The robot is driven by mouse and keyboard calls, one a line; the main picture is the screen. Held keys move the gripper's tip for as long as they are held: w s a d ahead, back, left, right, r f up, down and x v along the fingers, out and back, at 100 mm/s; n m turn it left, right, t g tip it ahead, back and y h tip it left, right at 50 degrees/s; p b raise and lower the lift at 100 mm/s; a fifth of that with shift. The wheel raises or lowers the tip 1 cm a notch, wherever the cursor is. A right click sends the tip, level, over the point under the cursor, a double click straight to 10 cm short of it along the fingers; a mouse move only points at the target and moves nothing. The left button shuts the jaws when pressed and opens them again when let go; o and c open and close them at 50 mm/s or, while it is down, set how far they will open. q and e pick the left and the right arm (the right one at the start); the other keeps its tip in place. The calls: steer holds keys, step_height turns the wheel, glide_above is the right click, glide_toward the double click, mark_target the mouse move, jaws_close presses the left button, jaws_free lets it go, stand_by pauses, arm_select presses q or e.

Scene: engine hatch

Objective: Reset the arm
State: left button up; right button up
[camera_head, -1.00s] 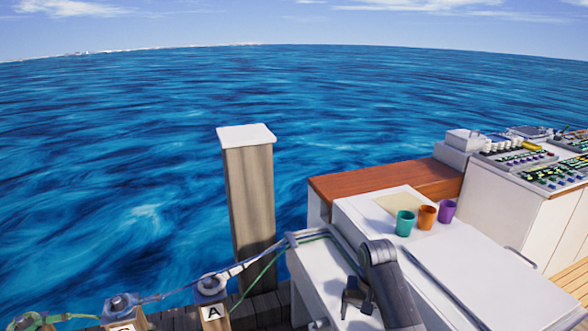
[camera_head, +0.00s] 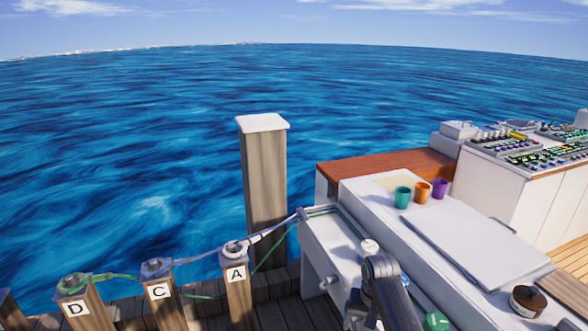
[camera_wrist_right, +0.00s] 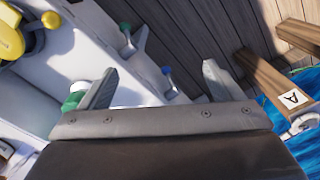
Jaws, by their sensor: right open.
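My right arm (camera_head: 388,285) comes in at the bottom of the head view, over the white engine hatch area. Its gripper is mostly cut off there by the lower edge. In the right wrist view my right gripper (camera_wrist_right: 158,78) is open, its two grey fingers wide apart with nothing held between them. A green and white fitting (camera_wrist_right: 74,97) shows beside the left finger, partly covered by it; I cannot tell if they touch. My left gripper is not in view.
Dock posts marked A (camera_head: 237,285), C (camera_head: 159,297) and D (camera_head: 82,305) carry ropes at the lower left. A tall post (camera_head: 265,185) stands behind. Teal (camera_head: 402,197), orange (camera_head: 422,191) and purple (camera_head: 440,188) cups stand on the white boat top. A yellow part (camera_wrist_right: 10,38) shows in the wrist view.

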steer(key=s+d+f, duration=0.4)
steer(key=s+f, duration=0.4)
steer(key=f, duration=0.6)
steer(key=s+d+f, duration=0.3)
steer(key=s+f, duration=0.6)
steer(key=f, duration=0.5)
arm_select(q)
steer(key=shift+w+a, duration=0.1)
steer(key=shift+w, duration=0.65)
arm_select(e)
steer(key=s+d+f, duration=0.1)
steer(key=s+f, duration=0.3)
steer(key=s, duration=0.7)
steer(key=s+d+f+n, duration=0.1)
steer(key=s+f, duration=0.3)
steer(key=s, duration=0.7)
steer(key=s+d+f+n+t+h, duration=0.1)
steer(key=s+d+f, duration=0.2)
steer(key=s, duration=0.9)
steer(key=shift+d+f, duration=0.2)
steer(key=shift+f, duration=0.5)
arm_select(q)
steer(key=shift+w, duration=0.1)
